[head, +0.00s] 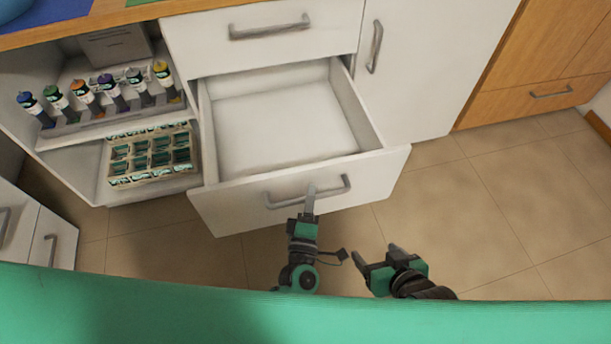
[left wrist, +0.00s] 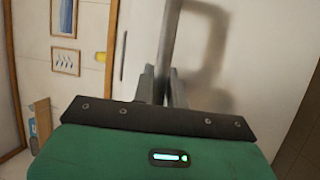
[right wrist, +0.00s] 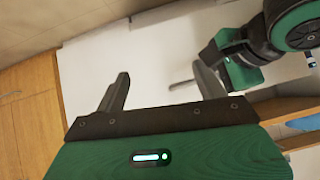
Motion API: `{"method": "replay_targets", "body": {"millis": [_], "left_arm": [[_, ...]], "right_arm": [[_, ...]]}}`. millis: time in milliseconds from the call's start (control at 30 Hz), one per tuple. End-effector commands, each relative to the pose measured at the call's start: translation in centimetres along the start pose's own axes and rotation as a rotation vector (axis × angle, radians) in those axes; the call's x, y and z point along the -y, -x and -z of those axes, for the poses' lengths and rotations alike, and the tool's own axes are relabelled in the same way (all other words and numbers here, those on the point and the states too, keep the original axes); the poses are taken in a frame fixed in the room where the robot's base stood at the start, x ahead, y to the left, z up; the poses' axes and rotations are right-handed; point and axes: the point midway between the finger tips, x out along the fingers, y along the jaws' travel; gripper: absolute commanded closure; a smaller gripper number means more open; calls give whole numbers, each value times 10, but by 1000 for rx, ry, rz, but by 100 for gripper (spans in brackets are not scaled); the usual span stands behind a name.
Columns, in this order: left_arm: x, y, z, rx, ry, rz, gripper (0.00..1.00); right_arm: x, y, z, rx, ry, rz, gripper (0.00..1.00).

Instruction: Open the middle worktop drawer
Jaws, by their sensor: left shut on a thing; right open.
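The middle drawer (head: 300,211) stands pulled out of the white cabinet, and its empty inside (head: 285,121) shows in the head view. Its grey bar handle (head: 338,189) is on the front panel. My left gripper (head: 309,196) is shut on this handle, near its middle. In the left wrist view the handle (left wrist: 173,35) runs between the fingers. My right gripper (head: 375,254) is open and empty, to the right of the left one and apart from the drawer. Its spread fingers also show in the right wrist view (right wrist: 160,88).
A shut drawer (head: 260,40) is above the open one. A white door (head: 435,70) is to its right. An open shelf at left holds a rack of bottles (head: 110,95) and a divided box (head: 152,158). Tiled floor (head: 480,210) is clear at right.

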Motion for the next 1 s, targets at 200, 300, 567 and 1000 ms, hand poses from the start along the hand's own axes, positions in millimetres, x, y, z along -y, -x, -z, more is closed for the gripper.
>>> {"method": "replay_targets", "body": {"millis": [200, 300, 567, 1000], "left_arm": [[-9, 40, -17, 2, 1, 2, 100], [-11, 52, -22, 2, 1, 2, 100], [-13, 64, -27, 0, 0, 0, 100], [-13, 64, -27, 0, 0, 0, 64]], "right_arm": [[-10, 9, -4, 82, -2, -28, 28], [-13, 11, -6, 104, -2, -35, 28], [-16, 14, -8, 128, -3, -43, 28], [-16, 14, -8, 129, -3, -43, 28]]}}
